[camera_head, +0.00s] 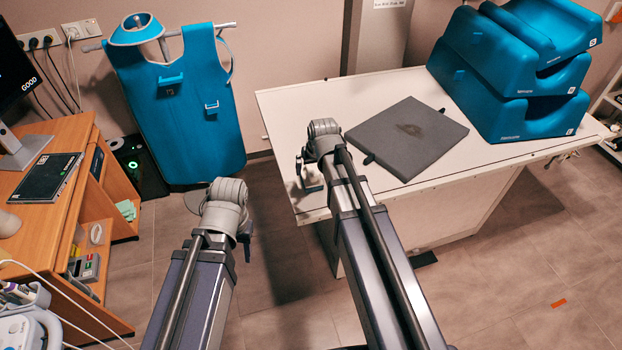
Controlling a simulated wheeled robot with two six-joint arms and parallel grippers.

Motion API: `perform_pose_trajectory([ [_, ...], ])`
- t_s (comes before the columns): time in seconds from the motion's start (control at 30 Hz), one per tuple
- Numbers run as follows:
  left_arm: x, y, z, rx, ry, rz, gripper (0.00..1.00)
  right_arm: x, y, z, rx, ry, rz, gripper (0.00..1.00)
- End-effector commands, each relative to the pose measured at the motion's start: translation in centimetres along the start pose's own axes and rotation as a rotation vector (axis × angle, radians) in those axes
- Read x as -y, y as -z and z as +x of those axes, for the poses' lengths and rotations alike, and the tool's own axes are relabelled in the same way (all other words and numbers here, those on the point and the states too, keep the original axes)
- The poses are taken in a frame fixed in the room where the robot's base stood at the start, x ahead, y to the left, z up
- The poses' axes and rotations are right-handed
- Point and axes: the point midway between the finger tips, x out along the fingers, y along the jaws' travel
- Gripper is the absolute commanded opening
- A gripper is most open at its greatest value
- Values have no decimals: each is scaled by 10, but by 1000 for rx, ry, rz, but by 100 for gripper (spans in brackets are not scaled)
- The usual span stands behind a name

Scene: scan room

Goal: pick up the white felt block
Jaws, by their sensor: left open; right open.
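A small white block (310,176), which looks like the white felt block, is on the white table (290,110) near its left front edge. It is partly hidden by my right arm and gripper. My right gripper (304,170) is right at the block, above or around it; I cannot tell whether the fingers touch it. It is open. My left gripper (246,246) hangs over the floor between the desk and the table, mostly hidden behind its own wrist. It is open, and I see nothing in it.
A grey pad (407,138) lies on the table right of my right arm. Blue moulded cushions (510,80) are stacked at its right end. A blue apron (180,110) hangs on the wall. A wooden desk (50,240) stands at left. The floor right of the table is mostly clear.

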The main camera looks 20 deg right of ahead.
Motion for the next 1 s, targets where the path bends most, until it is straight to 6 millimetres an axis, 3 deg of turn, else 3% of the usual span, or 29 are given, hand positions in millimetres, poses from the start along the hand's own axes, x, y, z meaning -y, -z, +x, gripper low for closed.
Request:
perform_pose_trajectory([
  [0.33, -4, 2, 41, 0, 0, 0, 50, 2, 2, 46, 0, 0, 0, 100],
  [0.67, -4, 2, 43, 0, 0, 0, 50, 2, 3, 48, 0, 0, 0, 100],
  [1.0, -4, 2, 43, 0, 0, 0, 50, 2, 3, 48, 0, 0, 0, 62],
])
